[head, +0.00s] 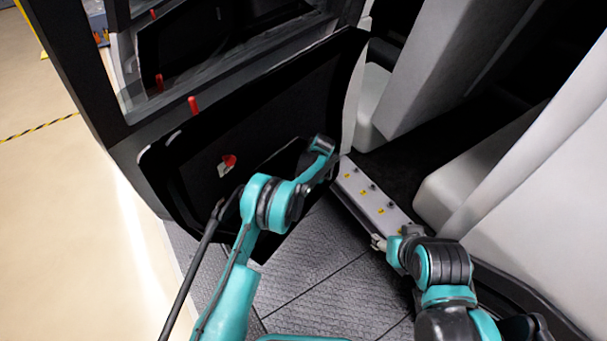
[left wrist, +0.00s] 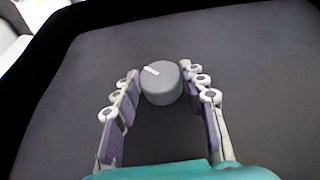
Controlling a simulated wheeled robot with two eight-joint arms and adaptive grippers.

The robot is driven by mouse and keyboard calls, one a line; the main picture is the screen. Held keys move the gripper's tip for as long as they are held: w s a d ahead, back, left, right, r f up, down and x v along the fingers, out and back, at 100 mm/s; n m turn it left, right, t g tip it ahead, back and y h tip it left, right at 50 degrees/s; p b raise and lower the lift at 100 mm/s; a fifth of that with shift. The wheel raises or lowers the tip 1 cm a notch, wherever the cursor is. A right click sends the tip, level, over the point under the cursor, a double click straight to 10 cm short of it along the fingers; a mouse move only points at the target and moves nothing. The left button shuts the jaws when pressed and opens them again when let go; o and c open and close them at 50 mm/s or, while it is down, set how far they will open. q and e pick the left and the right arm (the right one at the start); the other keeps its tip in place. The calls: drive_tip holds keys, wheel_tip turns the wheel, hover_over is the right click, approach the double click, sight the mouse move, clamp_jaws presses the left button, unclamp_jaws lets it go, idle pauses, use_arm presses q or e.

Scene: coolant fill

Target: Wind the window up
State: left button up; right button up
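A grey round knob (left wrist: 162,84) with a white mark pointing to its upper left sits on the dark door panel (left wrist: 255,75) in the left wrist view. My left gripper (left wrist: 159,72) is open, with one finger on each side of the knob. The fingers are close to it; I cannot tell whether they touch. In the head view my left wrist reaches the door panel (head: 265,115) and hides the knob. The window opening (head: 215,62) is above the panel; how high the glass stands is unclear. My right gripper (head: 378,242) is low beside the sill; its fingers are too small to read.
The door stands open, with a red pin (head: 193,105) on its top edge and a red and white handle (head: 227,166) on the panel. Light seats (head: 425,85) are at right. A sill strip (head: 372,198) with yellow labels borders the textured grey floor (head: 320,255).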

use_arm(q)
drive_tip(key=shift+t, duration=0.3)
drive_tip(key=shift+s+a+f+n+t+h, duration=0.15)
drive_tip(key=shift+n+t+h, duration=0.1)
drive_tip(key=shift+t+h, duration=0.45)
drive_tip(key=shift+s+n+t+h, duration=0.1)
drive_tip(key=shift+n+t+h, duration=0.2)
drive_tip(key=shift+t, duration=0.65)
drive_tip(key=shift+s+a+f+n+t+h, duration=0.1)
drive_tip(key=shift+s+n+t+h, duration=0.05)
drive_tip(key=shift+t+h, duration=0.6)
drive_tip(key=shift+t, duration=0.3)
drive_tip(key=o, duration=1.2)
drive_tip(key=shift+c, duration=0.2)
drive_tip(key=shift+r, duration=0.1)
drive_tip(key=v, duration=1.2)
